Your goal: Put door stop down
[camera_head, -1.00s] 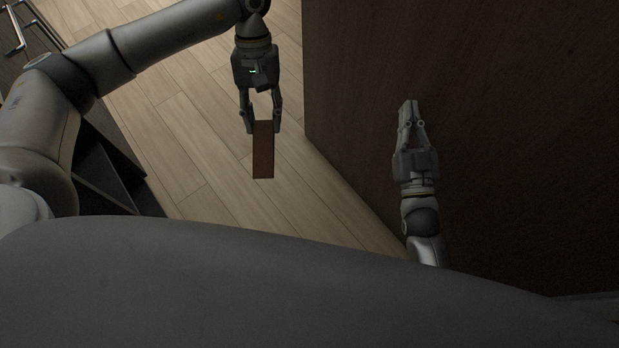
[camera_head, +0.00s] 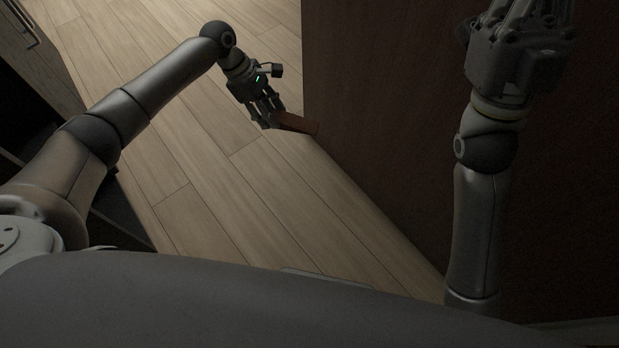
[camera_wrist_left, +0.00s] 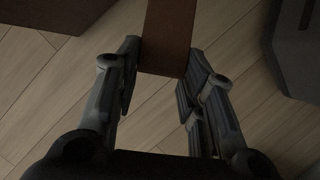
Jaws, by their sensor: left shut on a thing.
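The door stop (camera_head: 298,123) is a reddish-brown block. It juts to the right from the fingertips of my left gripper (camera_head: 268,122), close to the dark brown panel's edge in the head view. In the left wrist view, the block (camera_wrist_left: 168,35) sits between the tips of my left gripper (camera_wrist_left: 158,76), which is shut on it. I cannot tell whether the block touches the floor or the panel. My right gripper (camera_head: 508,15) is at the top right, in front of the panel. Its fingertips are cut off by the frame edge, and it holds nothing visible.
The large dark brown panel (camera_head: 390,130) fills the right side. The plank floor (camera_head: 210,170) is clear to the left of it. A dark cabinet with a metal handle (camera_head: 20,22) stands at the far left.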

